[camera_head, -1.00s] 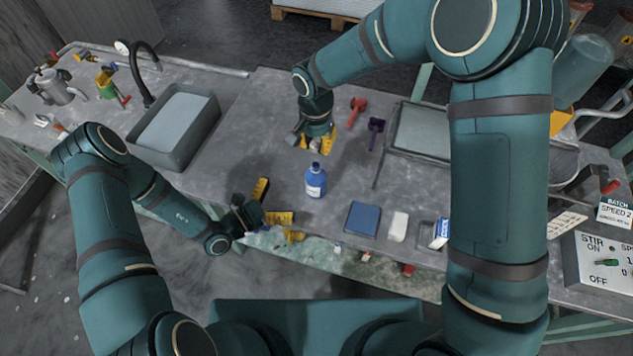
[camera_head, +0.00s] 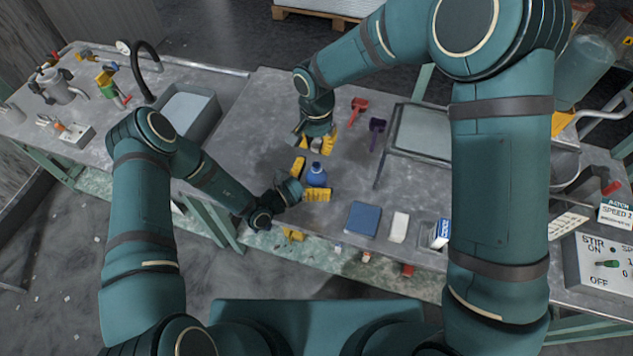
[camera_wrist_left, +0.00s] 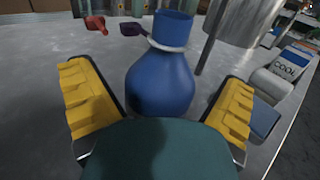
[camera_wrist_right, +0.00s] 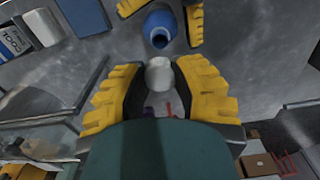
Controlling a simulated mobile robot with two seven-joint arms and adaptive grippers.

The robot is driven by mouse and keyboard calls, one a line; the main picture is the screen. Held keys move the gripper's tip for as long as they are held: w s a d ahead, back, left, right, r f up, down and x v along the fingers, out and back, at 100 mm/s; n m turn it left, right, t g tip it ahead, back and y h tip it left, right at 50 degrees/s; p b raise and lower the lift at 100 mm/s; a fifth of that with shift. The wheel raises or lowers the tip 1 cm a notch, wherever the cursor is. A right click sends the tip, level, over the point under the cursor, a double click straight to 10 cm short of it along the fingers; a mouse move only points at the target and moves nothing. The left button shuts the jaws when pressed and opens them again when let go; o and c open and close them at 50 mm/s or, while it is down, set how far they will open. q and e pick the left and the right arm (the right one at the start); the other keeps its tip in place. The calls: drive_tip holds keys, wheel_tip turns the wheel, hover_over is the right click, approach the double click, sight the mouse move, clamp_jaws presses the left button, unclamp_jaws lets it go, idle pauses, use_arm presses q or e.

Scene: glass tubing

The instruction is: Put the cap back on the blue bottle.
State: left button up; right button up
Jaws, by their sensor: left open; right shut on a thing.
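The blue bottle (camera_head: 317,177) stands upright on the bench, its open neck showing in the right wrist view (camera_wrist_right: 160,27). My left gripper (camera_head: 308,181) is open, with its yellow fingers on either side of the bottle. In the left wrist view the bottle (camera_wrist_left: 165,85) is between the fingers, with a visible gap on each side. My right gripper (camera_head: 317,145) is shut on the white cap (camera_wrist_right: 159,75), behind the bottle in the head view. The cap is apart from the bottle; the fingers partly hide it.
A red scoop (camera_head: 358,107) and a purple scoop (camera_head: 377,128) lie right of my right gripper. A blue pad (camera_head: 363,218), a white block (camera_head: 399,226) and a small labelled box (camera_head: 440,233) are along the front edge. A sink (camera_head: 187,115) is at left.

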sight(316, 165)
use_arm(q)
drive_tip(key=c, duration=1.4)
use_arm(e)
drive_tip(key=shift+a+f, duration=0.1)
drive_tip(key=shift+f, duration=2.4)
drive_tip(key=shift+f, duration=0.15)
drive_tip(key=shift+f, duration=0.75)
drive_tip(key=shift+f, duration=0.55)
